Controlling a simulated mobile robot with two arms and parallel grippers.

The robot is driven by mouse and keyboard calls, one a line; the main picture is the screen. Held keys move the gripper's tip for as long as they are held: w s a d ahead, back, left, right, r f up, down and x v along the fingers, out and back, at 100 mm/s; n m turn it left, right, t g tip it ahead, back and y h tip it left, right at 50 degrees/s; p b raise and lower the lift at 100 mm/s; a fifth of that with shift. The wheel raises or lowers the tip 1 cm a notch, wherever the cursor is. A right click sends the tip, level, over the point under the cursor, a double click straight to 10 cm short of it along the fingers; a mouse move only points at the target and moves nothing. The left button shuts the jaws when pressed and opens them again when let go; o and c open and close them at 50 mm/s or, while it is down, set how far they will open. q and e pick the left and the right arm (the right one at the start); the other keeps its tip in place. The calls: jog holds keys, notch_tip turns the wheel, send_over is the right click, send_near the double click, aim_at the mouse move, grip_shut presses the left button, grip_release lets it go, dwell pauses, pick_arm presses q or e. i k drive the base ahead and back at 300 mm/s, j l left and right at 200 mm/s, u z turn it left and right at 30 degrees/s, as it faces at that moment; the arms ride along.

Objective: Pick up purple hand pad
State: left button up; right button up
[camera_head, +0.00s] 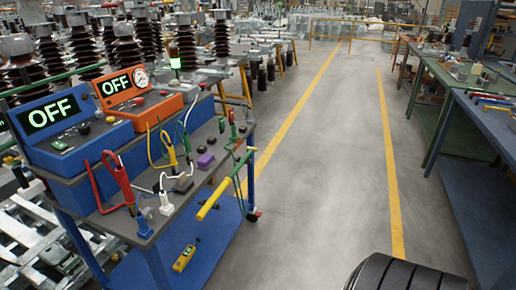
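A small purple block (206,160), which looks like the purple hand pad, lies on the grey top of the blue cart (146,218), toward its right side. It sits among cables and small dark blocks. Neither my left nor my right gripper is in view, and nothing touches the purple block. A dark ribbed rounded part shows at the bottom right; I cannot tell whether it belongs to my arm.
A blue box (68,132) and an orange box (138,92), both showing OFF, stand at the cart's back. Red, yellow and blue cable clamps stand nearby. A yellow-handled rod (213,198) overhangs the cart's right edge. The grey floor (320,190) is clear; workbenches line the right.

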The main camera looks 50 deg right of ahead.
aim_at(207, 160)
jog(key=z, duration=1.15)
jog(key=u, duration=1.2)
jog(key=l+u, duration=0.1)
jog(key=l, duration=0.45)
jog(key=i+l+u, duration=0.1)
jog(key=l, duration=0.45)
